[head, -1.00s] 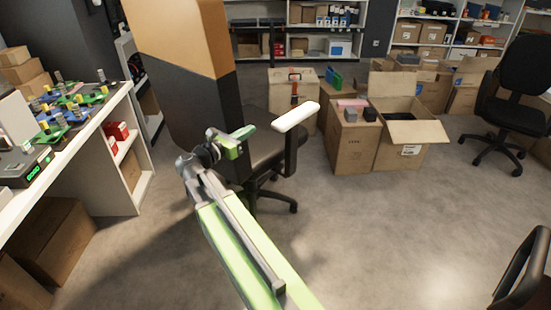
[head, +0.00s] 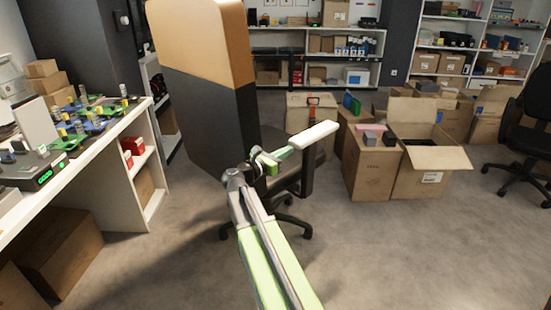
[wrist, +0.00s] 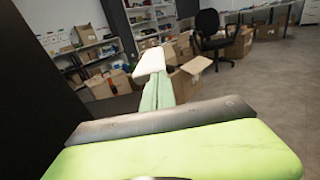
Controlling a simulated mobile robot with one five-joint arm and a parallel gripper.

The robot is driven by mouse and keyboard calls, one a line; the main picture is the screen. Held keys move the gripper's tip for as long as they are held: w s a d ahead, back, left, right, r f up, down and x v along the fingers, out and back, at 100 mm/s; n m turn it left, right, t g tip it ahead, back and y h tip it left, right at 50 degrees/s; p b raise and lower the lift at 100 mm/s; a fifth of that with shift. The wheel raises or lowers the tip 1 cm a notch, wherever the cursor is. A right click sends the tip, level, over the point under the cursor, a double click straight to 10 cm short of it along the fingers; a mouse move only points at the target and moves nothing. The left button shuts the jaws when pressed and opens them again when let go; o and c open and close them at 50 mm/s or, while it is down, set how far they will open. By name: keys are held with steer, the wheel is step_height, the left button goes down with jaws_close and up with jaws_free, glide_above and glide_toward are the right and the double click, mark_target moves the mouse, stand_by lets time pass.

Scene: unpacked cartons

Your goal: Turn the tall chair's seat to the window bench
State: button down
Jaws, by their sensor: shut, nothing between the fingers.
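The tall chair has a high backrest, tan above and black below (head: 208,50). It has a dark seat, a black wheeled base and a pale armrest (head: 310,134) on a black post. The backrest is at the left and the armrest at the right in the head view. My gripper (head: 272,161) is shut and empty beside the near end of the armrest; I cannot tell whether they touch. The armrest also shows in the wrist view (wrist: 150,62), beyond the green and grey parts of my arm. The arm hides part of the seat. I cannot identify a window bench.
A white workbench (head: 155,198) with electronics on top stands at the left. Open cartons (head: 420,180) stand right of the chair. An office chair (head: 528,140) is at the far right. Shelves line the back. The floor (head: 400,260) at front right is clear.

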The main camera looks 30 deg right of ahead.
mark_target(299, 144)
steer(key=shift+x, duration=2.1)
steer(key=shift+d, duration=0.1)
